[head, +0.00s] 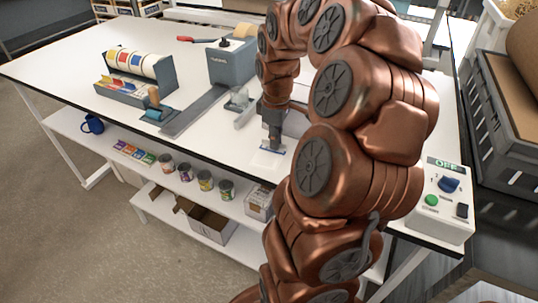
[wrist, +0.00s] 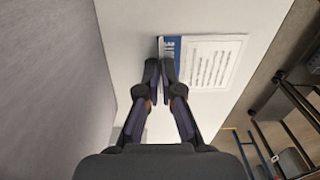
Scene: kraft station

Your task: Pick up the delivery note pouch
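The delivery note pouch (wrist: 212,62) is a flat, pale sheet with printed lines and a blue strip along its left side in the wrist view. It lies on the white table close to the front edge, and it also shows in the head view (head: 266,161). My gripper (wrist: 160,68) points down at the pouch's blue-strip side, with its fingertips drawn nearly together. The pouch's left edge runs into the narrow gap between them, so they appear to pinch it. The right finger hides part of the blue strip. The pouch looks low, at or near table level.
A tape dispenser (head: 231,62) and a label-roll holder (head: 140,71) stand on the table to the left. A control box (head: 440,201) with a green button sits at the right. A grey crate (head: 507,110) stands beyond it.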

